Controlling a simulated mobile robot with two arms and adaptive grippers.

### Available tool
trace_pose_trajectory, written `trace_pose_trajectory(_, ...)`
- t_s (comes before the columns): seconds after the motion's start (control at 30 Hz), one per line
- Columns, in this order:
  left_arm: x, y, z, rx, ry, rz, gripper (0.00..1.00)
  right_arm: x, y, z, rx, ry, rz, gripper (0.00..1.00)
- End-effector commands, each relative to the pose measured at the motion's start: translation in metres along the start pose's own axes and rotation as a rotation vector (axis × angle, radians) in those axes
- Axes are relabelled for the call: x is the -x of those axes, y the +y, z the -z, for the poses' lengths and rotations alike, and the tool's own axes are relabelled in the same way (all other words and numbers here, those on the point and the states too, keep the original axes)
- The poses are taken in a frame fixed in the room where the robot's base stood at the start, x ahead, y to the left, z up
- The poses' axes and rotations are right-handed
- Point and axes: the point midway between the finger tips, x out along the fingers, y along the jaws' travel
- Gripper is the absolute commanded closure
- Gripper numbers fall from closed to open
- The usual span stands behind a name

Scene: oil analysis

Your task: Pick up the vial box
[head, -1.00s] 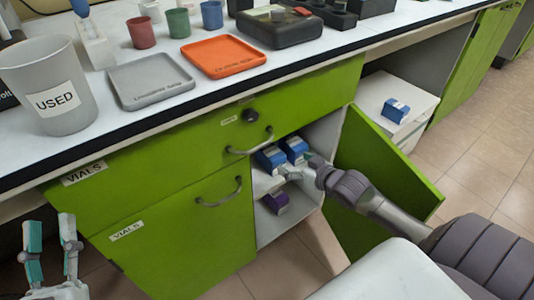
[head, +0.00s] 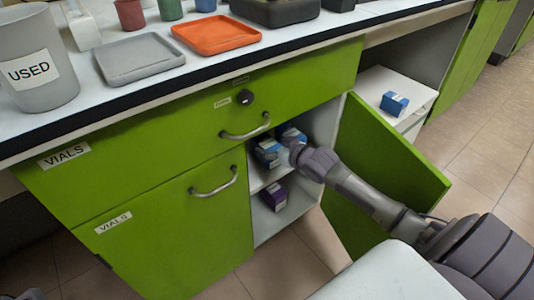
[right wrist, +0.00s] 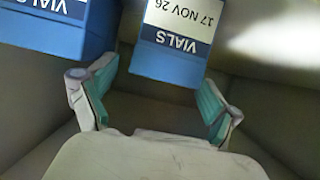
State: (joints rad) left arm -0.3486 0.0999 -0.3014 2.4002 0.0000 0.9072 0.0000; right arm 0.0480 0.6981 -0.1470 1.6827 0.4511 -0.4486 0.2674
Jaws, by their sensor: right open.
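Two blue vial boxes with white labels stand on the upper shelf inside the open cabinet, a left one (head: 267,153) and a right one (head: 292,134) partly hidden by my gripper. My right gripper (right wrist: 160,78) is open, reaching into the cabinet in front of them. In the right wrist view, one blue vial box (right wrist: 170,65) labelled "VIALS 17 NOV 26" is just ahead, between the line of the two fingers and not gripped. Another blue vial box (right wrist: 60,36) is at the upper left, beyond the left finger. My left gripper's fingers are out of view.
A purple box (head: 274,196) sits on the lower shelf. Another blue box (head: 394,103) is on a white drawer unit (head: 425,92). The counter above holds an orange tray (head: 216,34) and a grey tray (head: 138,58).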

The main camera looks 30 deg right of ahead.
Motion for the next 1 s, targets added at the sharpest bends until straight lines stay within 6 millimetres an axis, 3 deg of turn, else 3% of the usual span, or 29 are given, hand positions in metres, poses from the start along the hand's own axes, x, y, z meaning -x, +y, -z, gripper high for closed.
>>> trace_pose_trajectory(0.03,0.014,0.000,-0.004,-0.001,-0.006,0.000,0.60,-0.013,0.000,-0.001,-0.001,0.007,0.000,0.10)
trace_pose_trajectory(0.17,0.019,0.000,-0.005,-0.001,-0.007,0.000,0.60,-0.026,0.000,0.000,0.000,0.005,0.000,0.10)
trace_pose_trajectory(0.47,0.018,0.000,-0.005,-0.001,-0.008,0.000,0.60,-0.029,0.000,0.002,0.001,0.002,0.000,0.10)
trace_pose_trajectory(0.9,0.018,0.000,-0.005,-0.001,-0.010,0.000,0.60,-0.029,0.000,0.002,0.000,0.002,0.001,0.84)
trace_pose_trajectory(1.0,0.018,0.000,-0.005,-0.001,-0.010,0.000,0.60,-0.029,0.000,0.003,0.000,0.005,0.001,0.86)
